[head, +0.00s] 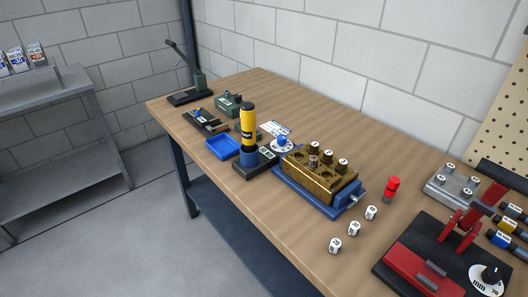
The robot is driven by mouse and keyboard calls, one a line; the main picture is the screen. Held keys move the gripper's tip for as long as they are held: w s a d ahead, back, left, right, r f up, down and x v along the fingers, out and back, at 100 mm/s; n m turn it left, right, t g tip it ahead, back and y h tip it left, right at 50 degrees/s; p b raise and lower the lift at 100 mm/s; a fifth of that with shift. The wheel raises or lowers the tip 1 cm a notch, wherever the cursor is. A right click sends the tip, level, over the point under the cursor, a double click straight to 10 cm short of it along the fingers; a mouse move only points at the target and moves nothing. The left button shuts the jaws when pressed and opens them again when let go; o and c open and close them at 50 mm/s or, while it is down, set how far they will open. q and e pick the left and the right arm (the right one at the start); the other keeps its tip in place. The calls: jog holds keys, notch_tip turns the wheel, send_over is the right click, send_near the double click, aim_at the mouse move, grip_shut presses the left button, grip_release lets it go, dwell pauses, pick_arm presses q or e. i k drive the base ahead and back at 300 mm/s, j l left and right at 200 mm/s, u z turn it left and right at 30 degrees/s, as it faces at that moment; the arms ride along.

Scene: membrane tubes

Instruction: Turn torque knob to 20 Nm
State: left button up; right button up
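A round white dial with a blue knob (283,141) stands near the middle of the workbench, beside a yellow and black upright tool (247,127) on a dark base. A small black and white display (266,153) sits on that base. The dial's marks are too small to read, so I cannot tell its setting. Neither of my grippers is in view.
White labelled caps (335,244) and a red item (391,188) stand nearby. A blue tray (222,147) lies left. The wooden bench (267,231) is bare along its front edge.

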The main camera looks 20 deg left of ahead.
aim_at(282, 139)
jog(key=k+j+z, duration=0.1)
jog(key=j+z, duration=0.2)
jog(key=z, duration=0.15)
jog(key=k+j+z, duration=0.2)
jog(key=z, duration=0.2)
jog(key=j, duration=0.1)
